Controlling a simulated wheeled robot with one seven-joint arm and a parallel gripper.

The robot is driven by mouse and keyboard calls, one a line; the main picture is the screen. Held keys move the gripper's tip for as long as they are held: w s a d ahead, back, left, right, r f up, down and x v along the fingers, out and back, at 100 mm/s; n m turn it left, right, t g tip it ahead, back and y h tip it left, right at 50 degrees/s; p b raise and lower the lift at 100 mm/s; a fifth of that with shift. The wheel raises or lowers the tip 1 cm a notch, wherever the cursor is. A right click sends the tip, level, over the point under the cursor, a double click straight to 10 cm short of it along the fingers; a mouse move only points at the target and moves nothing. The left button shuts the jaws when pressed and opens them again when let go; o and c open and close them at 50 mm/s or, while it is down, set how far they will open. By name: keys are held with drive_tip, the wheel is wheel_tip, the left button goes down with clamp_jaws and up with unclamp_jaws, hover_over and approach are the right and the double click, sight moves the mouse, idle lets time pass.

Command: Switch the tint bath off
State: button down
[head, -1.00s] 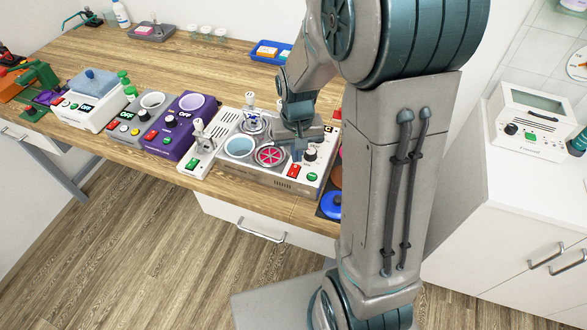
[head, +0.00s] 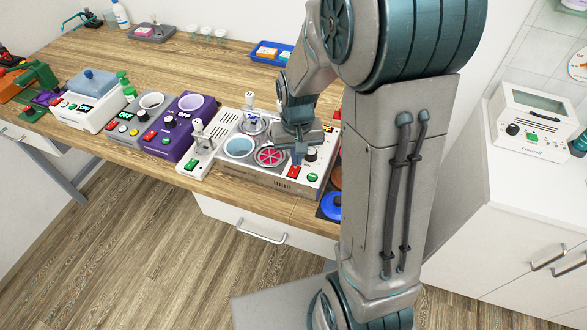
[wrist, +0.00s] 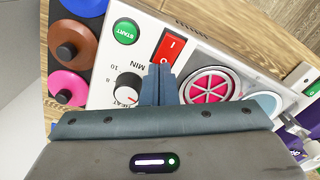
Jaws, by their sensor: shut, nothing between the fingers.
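The tint bath (head: 250,177) is a white unit with a steel top, a blue bath (head: 239,147) and a pink, spoked round one (head: 270,156). Its panel has a red rocker switch (wrist: 169,49) marked I and O, a green START button (wrist: 126,31) and a heat knob (wrist: 127,86). In the head view the red switch (head: 293,172) shows just below my gripper (head: 298,158). In the wrist view my gripper (wrist: 160,72) is shut and empty, its fingertips at the edge of the switch. I cannot tell whether they touch it or which side is pressed.
A purple unit (head: 177,146) and a grey unit (head: 128,125), both with OFF displays, stand to the left. Left of them is a white unit (head: 77,112). Colored round pieces with dark knobs, one brown (wrist: 73,43), lie beside the panel. The bench behind is mostly clear.

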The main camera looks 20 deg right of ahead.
wheel_tip(320, 180, up, 7)
drive_tip(key=p, duration=0.4)
drive_tip(key=shift+p, duration=0.4)
drive_tip(key=shift+r, duration=0.1)
drive_tip(key=s+r+n+t+b, duration=0.1)
drive_tip(key=s+r+t+b, duration=0.1)
drive_tip(key=s+r, duration=0.8)
drive_tip(key=shift+s+t+b, duration=0.3)
drive_tip(key=shift+s+t, duration=0.6)
drive_tip(key=shift+s, duration=1.25)
